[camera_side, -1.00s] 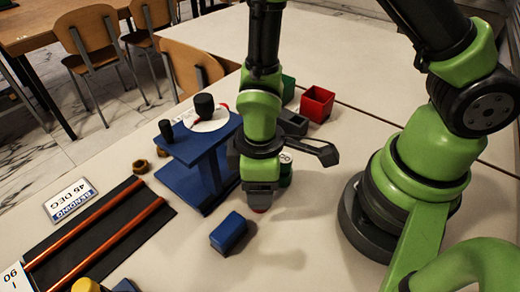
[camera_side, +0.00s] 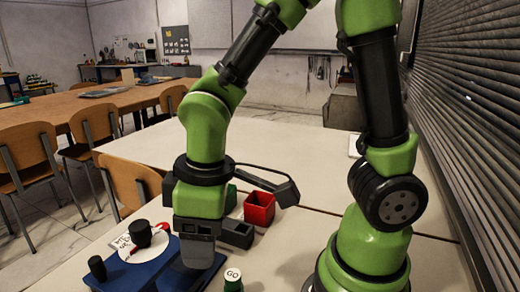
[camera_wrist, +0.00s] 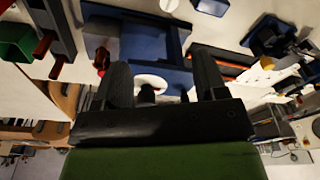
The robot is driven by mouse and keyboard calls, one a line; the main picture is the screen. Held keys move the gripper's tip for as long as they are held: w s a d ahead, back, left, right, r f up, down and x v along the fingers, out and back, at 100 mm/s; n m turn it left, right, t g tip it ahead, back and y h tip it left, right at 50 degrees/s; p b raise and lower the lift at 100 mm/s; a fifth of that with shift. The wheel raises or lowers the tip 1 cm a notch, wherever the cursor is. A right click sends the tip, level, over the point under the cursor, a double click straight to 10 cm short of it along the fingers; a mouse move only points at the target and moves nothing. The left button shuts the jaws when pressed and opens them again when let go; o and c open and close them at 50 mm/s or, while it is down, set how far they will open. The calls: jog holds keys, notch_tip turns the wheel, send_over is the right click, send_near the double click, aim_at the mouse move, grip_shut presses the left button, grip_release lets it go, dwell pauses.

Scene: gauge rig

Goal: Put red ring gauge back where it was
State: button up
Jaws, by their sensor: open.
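My gripper (camera_side: 197,250) is over the right side of the blue stand in the side view. In the wrist view my gripper (camera_wrist: 163,78) has its two dark fingers apart, with nothing clearly held. Red pieces (camera_side: 165,227) show beside a black knob (camera_side: 140,233) on a white disc (camera_side: 133,249) on the blue stand (camera_side: 135,274). I cannot tell whether they are the red ring gauge. The white disc (camera_wrist: 150,80) shows between the fingers in the wrist view, with a small red part (camera_wrist: 102,58) near the left finger. A GO-marked piece (camera_side: 233,276) stands right of the stand.
A red bin (camera_side: 259,210), a dark grey bin (camera_side: 237,234) and a partly hidden green bin (camera_side: 231,198) stand behind my gripper. A smaller black knob (camera_side: 97,267) is on the stand's left. The table behind the bins is mostly clear.

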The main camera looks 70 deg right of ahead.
jog(key=s+d+r+m+t, duration=0.3)
jog(key=r+m, duration=0.1)
jog(key=r, duration=0.2)
jog(key=s+d+r+m+t+y, duration=0.1)
jog(key=s+d+r+m+t, duration=0.2)
jog(key=d+r+m, duration=0.1)
notch_tip(320, 180, up, 2)
jog(key=shift+s+r+m, duration=0.25)
jog(key=shift+s+m, duration=0.1)
jog(key=shift+m, duration=0.25)
dwell(1.3)
